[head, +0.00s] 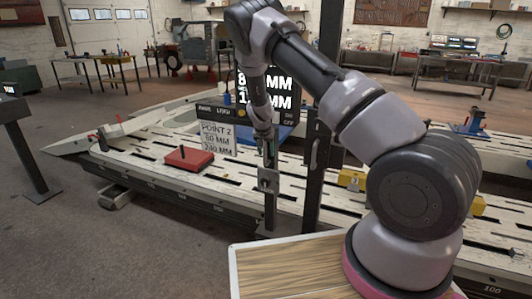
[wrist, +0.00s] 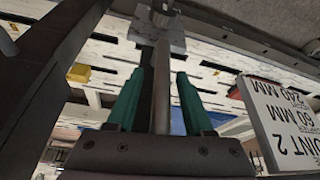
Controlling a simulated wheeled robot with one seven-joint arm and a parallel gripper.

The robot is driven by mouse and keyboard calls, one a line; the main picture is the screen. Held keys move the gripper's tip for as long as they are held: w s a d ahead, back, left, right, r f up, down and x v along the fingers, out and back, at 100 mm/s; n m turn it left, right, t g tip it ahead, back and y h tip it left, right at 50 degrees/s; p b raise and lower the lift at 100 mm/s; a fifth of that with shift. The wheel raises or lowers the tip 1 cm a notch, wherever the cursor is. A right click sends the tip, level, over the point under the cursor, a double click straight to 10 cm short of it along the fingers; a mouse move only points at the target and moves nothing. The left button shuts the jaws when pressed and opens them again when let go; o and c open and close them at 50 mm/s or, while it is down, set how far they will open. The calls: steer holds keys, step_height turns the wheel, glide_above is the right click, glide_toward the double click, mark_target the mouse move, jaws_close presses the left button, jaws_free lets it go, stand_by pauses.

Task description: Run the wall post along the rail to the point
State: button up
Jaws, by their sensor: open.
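My gripper (head: 268,150) points down just above that plate. In the wrist view, my gripper's green fingers (wrist: 162,80) are open, one on each side of a grey rod (wrist: 160,95) that runs to the plate (wrist: 158,32). I cannot tell whether either finger touches the rod. A white sign (head: 216,138) reads "POINT 2, 60 MM, 240 MM"; it also shows in the wrist view (wrist: 283,125).
A tall dark column (head: 316,165) stands just right of the post. A black display (head: 264,90) with large MM figures is partly hidden by my arm. A red block (head: 189,158) lies on the bench at left, a yellow block (head: 352,180) at right. Open floor lies front left.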

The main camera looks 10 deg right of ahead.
steer(key=v, duration=1)
steer(key=shift+r, duration=0.2)
steer(key=shift+s, duration=0.15)
steer(key=s+d+r+y, duration=0.1)
steer(key=s+d+r, duration=0.1)
steer(key=s+r, duration=0.55)
steer(key=s+d+r+t+y, duration=0.15)
steer(key=s+r, duration=0.35)
steer(key=r, duration=0.5)
steer(key=s+d+r+g+y, duration=0.1)
steer(key=s+d+r+y, duration=0.15)
steer(key=s+r, duration=0.5)
steer(key=s+r+t, duration=0.1)
steer(key=s+r, duration=0.1)
steer(key=s, duration=0.4)
steer(key=s+d+r, duration=0.1)
steer(key=s+r, duration=0.2)
steer(key=s, duration=0.4)
steer(key=s+d+r+t+h, duration=0.1)
steer(key=s+r, duration=0.2)
steer(key=s, duration=0.3)
steer(key=shift+s+d+t, duration=0.25)
steer(key=shift+s+t, duration=0.05)
steer(key=shift+t, duration=0.05)
